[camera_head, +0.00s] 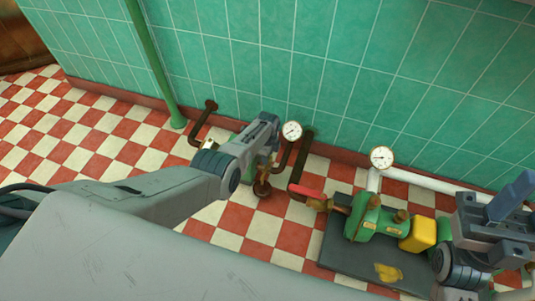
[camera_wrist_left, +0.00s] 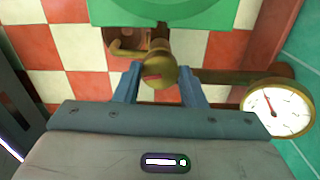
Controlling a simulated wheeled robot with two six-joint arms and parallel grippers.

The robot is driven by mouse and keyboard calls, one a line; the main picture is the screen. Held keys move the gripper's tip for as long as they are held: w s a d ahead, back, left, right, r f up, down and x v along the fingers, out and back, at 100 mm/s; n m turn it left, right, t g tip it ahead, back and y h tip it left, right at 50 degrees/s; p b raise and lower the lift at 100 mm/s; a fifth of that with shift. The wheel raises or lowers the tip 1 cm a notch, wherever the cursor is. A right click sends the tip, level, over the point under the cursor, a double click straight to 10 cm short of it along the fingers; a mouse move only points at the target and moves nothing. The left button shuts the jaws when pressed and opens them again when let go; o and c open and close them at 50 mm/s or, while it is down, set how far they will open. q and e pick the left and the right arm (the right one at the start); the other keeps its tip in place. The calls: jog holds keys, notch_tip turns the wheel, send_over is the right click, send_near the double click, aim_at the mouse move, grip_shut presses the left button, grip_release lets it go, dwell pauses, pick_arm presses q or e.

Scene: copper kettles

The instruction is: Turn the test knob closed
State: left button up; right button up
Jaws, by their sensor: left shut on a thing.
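A round brass knob (camera_wrist_left: 160,72) with a small red mark sits between the two blue fingers of my left gripper (camera_wrist_left: 160,82) in the left wrist view. The gripper is shut on this knob. In the head view my left gripper (camera_head: 266,138) is by the wall pipes, and its own body hides the knob. My right gripper (camera_head: 508,212) is at the right edge, away from the knob; its finger gap does not show clearly.
A white-faced gauge (camera_head: 292,130) is close to my left gripper; it also shows in the wrist view (camera_wrist_left: 278,108). A green pump (camera_head: 375,218) with a yellow block (camera_head: 419,235) stands on a dark base. A red handle (camera_head: 307,193) and second gauge (camera_head: 381,157) are nearby. Checkered floor lies left.

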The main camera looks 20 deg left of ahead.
pick_arm(q)
jog(key=shift+m, duration=1.1)
jog(key=o, duration=1)
